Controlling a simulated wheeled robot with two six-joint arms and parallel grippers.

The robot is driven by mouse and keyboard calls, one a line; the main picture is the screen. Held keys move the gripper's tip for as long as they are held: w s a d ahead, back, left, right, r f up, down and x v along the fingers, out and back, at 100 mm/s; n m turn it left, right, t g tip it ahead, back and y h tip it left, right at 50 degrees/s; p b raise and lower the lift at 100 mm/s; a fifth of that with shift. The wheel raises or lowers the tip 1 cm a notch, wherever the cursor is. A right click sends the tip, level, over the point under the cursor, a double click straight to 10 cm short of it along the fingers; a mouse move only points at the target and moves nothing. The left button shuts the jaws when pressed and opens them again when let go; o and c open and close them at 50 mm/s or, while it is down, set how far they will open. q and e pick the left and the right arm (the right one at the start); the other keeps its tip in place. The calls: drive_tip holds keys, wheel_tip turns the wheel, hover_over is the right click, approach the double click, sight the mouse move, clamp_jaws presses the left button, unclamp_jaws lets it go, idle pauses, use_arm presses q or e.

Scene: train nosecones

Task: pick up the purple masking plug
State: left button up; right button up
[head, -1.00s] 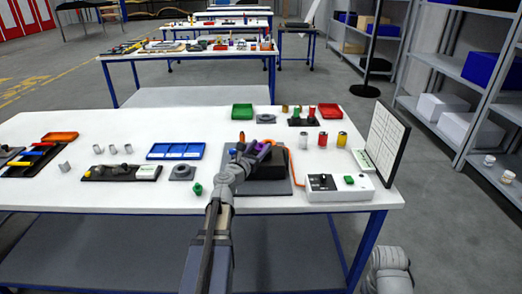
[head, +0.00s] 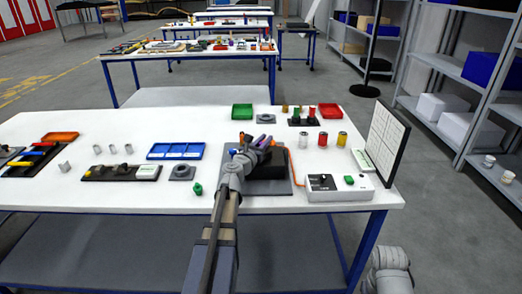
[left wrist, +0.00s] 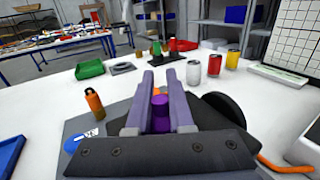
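The purple masking plug (left wrist: 160,110) shows in the left wrist view, upright between the two grey fingers of my left gripper (left wrist: 159,82). The fingers stand apart with the plug in the gap; whether they touch it is hard to tell. In the head view my left gripper (head: 262,142) reaches over the black block (head: 270,166) on the grey mat (head: 286,187), and its fingers largely hide the plug. My right gripper is out of view.
Several cans (head: 322,139) stand to the right.

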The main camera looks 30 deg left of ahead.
use_arm(q)
clamp_jaws()
drive_tip(key=shift+r, duration=0.1)
wheel_tip(320, 180, up, 10)
drive_tip(key=p, duration=1)
